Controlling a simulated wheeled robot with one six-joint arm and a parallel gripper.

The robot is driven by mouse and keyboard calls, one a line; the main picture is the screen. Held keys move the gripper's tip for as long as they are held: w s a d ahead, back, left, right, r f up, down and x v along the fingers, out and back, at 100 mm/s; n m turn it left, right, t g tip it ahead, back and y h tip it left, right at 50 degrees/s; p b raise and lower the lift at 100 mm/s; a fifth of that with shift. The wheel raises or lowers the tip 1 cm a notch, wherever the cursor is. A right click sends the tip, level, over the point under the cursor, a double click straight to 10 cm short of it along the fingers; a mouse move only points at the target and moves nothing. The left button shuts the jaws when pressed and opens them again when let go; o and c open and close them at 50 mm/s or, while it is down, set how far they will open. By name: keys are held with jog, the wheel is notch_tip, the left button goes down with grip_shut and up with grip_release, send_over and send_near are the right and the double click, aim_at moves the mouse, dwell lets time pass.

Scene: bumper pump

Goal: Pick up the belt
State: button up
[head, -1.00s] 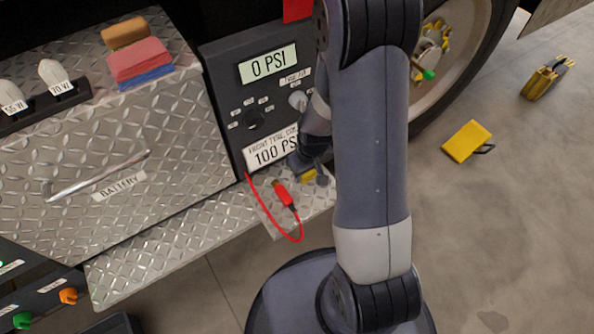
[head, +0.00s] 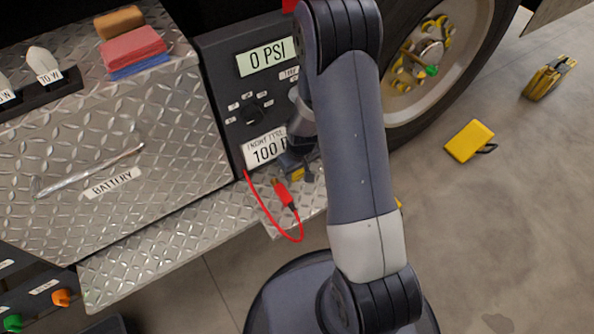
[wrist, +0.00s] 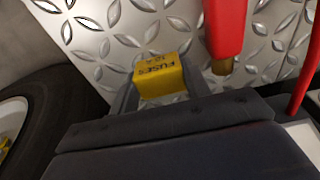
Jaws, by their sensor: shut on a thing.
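My gripper (wrist: 160,88) is shut on a yellow box of fuses (wrist: 160,72), with one dark finger on each side of it in the wrist view. The label on the box starts with "FUSES"; its second line is hard to read. In the head view my gripper (head: 298,168) is low in front of the gauge panel, partly hidden by my arm, and a bit of the yellow box (head: 298,175) shows at it. The box is over the diamond-plate step; I cannot tell whether it touches it. I cannot make out a belt in either view.
A red plug on a cable (head: 286,194) lies on the step (head: 170,250) close to my gripper; it also shows in the wrist view (wrist: 224,30). The gauge panel (head: 240,90) and a wheel (head: 470,60) stand behind. A yellow block (head: 469,141) lies on open floor.

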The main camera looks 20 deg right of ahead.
jog(key=shift+f, duration=0.15)
jog(key=o, duration=1)
jog(key=shift+r, duration=0.2)
